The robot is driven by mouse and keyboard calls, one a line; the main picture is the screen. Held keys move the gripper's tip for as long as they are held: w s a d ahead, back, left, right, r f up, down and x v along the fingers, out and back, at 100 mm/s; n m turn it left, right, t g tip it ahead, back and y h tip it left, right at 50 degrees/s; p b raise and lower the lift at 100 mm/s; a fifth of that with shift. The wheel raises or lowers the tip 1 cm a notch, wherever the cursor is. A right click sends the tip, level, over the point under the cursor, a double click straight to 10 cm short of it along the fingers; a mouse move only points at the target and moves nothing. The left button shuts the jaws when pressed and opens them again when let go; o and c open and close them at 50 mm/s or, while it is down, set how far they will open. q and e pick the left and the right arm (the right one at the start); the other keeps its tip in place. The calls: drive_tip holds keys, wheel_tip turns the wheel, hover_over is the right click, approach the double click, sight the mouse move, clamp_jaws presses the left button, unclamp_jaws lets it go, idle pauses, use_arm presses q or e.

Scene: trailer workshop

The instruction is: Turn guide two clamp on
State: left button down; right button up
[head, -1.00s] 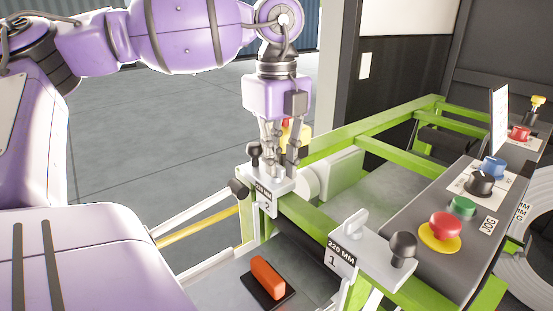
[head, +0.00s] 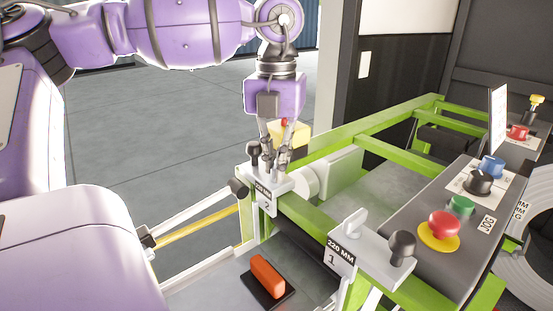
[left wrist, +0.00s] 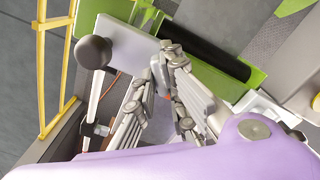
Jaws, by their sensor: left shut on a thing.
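Guide two is a pale grey bracket (head: 284,187) labelled 2 on the green rail. It has a black ball knob (head: 253,147) on top and a dark knob (head: 238,187) at its left side. My left gripper (head: 274,164) points down onto the bracket, shut on the guide two clamp, which the fingers mostly hide. In the left wrist view the fingers (left wrist: 172,62) converge over the bracket plate (left wrist: 130,47), beside the black knob (left wrist: 94,52). Guide one (head: 372,245), labelled 220 MM 1, stands nearer, with its pale clamp lever (head: 354,223) upright. My right gripper is not in view.
A control panel (head: 420,210) with a red stop button (head: 445,225) and other buttons stands at the right. An orange handle block (head: 267,276) lies on the lower grey surface. A yellow box (head: 290,135) is behind my fingers. Green frame rails (head: 385,130) surround the machine.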

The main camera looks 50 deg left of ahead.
use_arm(q)
drive_tip(key=m, duration=0.3)
drive_tip(key=shift+m, duration=0.4)
drive_tip(key=shift+m+b, duration=0.3)
drive_tip(key=shift+m, duration=1.6)
drive_tip(key=c, duration=1.8)
unclamp_jaws()
wheel_tip(320, 180, up, 12)
drive_tip(key=shift+r, duration=0.1)
